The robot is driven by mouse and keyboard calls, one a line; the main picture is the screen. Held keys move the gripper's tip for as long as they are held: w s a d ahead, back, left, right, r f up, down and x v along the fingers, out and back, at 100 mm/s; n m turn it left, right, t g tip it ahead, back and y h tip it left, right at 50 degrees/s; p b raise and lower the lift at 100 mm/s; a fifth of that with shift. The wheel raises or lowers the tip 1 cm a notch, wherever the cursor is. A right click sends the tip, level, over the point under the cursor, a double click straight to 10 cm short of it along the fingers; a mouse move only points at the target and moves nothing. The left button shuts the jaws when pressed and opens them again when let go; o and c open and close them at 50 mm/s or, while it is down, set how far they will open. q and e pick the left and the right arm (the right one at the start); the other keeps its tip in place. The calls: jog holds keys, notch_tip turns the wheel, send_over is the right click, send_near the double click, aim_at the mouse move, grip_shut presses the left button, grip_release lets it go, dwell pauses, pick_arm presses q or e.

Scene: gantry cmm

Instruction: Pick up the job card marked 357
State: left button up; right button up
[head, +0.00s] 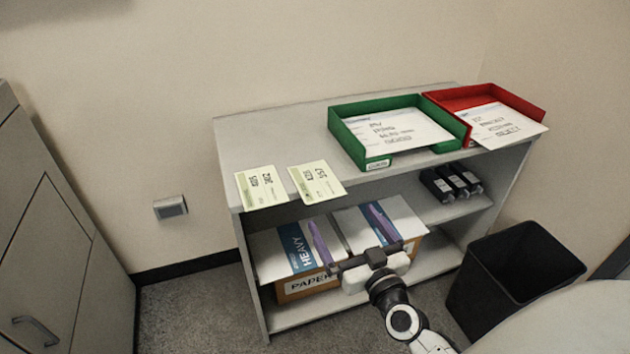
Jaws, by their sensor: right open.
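Two pale green-and-cream job cards lie flat at the left end of the shelf unit's top: a left card (261,187) and a right card (316,181). Their print is small and turned, so I cannot tell which is marked 357. The right card lies close to the front edge. My right gripper (371,259) is open and empty, in front of the shelf unit and lower in the picture than both cards, to their right. It covers part of the paper boxes. My left gripper is out of view.
The grey shelf unit (270,128) also bears a green tray (346,138) and a red tray (450,102), both with papers. Several black items (452,182) and paper boxes (300,287) sit below. A black bin (515,270) stands at right, a cabinet (50,240) at left.

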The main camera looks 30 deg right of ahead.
aim_at(326, 198)
jog(key=x, duration=0.9)
jog(key=shift+w+a, duration=0.3)
jog(key=shift+a, duration=0.05)
jog(key=c, duration=1)
